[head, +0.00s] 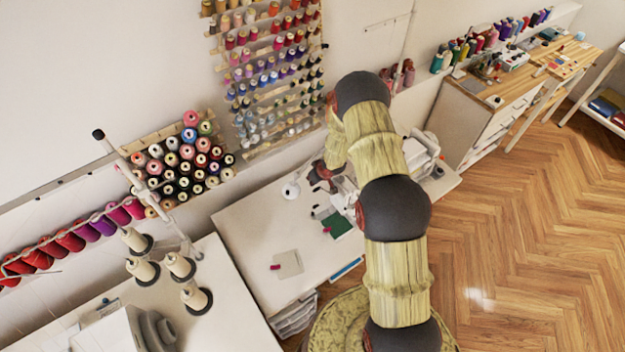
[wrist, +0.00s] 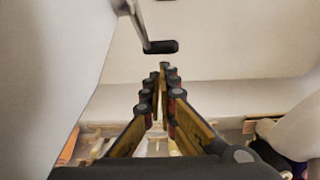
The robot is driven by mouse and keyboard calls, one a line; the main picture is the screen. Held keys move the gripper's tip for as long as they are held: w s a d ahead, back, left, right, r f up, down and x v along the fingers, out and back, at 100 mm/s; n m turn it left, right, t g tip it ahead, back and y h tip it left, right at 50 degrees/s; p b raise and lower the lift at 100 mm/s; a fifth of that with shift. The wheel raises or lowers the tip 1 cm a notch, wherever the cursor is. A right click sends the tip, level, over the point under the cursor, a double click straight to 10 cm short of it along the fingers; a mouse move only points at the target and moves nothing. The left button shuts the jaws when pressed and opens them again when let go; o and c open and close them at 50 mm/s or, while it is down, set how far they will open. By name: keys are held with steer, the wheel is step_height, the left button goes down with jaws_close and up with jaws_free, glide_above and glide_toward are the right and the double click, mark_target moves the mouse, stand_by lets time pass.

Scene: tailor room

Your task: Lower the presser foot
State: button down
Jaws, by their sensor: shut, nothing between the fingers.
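The white sewing machine (head: 424,150) stands on the worktable behind my arm in the head view, which hides much of it. In the wrist view a smooth white body (wrist: 45,75), likely part of the machine, fills the left side. A thin metal lever with a black tip (wrist: 160,46) hangs at top centre, just beyond my fingertips in the picture. My gripper (wrist: 164,72) points toward it, shut and empty, and appears apart from it. The presser foot itself cannot be made out. In the head view my gripper (head: 320,174) is small and partly hidden near the machine.
The white worktable (head: 245,235) holds a green cloth (head: 337,224) and a beige piece (head: 288,264). Several thread cones (head: 145,271) stand on the table at lower left. Thread racks (head: 270,75) hang on the wall behind. The wooden floor at right (head: 510,230) is open.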

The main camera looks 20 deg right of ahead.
steer(key=shift+r, duration=0.1)
steer(key=p+v, duration=0.1)
steer(key=v, duration=1.2)
steer(key=shift+w+r+p, duration=0.2)
steer(key=shift+r+p, duration=0.05)
steer(key=shift+p, duration=0.1)
